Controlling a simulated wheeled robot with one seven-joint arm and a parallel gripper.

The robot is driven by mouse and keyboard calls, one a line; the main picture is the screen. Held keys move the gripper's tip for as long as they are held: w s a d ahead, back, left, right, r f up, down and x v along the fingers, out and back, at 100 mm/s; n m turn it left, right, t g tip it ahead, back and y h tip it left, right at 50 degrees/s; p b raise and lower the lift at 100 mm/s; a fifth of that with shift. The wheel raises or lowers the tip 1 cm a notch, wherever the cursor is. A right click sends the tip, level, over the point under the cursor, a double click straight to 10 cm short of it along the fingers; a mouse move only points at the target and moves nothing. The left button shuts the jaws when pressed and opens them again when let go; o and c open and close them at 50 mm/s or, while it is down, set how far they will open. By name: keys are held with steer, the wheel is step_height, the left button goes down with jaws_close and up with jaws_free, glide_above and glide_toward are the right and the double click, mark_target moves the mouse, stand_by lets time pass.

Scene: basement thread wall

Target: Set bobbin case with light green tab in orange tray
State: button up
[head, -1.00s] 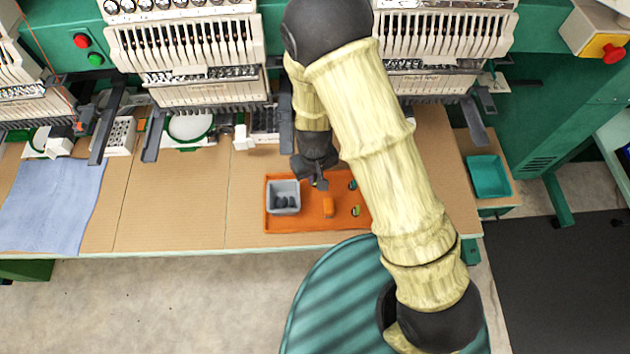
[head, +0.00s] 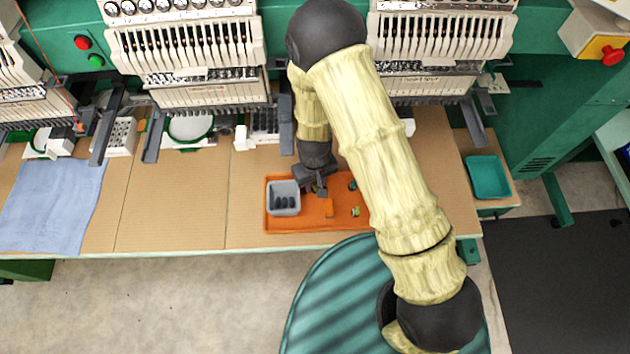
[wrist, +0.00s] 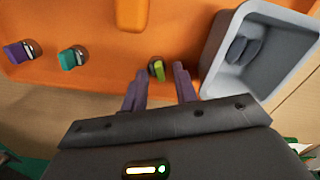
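The bobbin case with the light green tab (wrist: 157,70) is between my gripper's fingertips in the wrist view, over the orange tray near its edge. My gripper (wrist: 160,72) is open, with a small gap on each side of the case. I cannot tell whether the case touches the tray floor. The orange tray (head: 290,223) lies on the table in the head view, with my gripper (head: 319,191) low over its far part. The tray floor also shows in the wrist view (wrist: 85,22).
A grey bin (wrist: 212,75) with dark pieces stands in the tray beside my gripper. Another greenish-tabbed piece (head: 356,211) and a teal tray (head: 488,177) show in the head view.

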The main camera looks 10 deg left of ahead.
mark_target(315, 186)
steer(key=shift+r, duration=0.1)
step_height(315, 186, up, 12)
steer(key=b, duration=0.1)
stand_by(0.4)
stand_by(0.5)
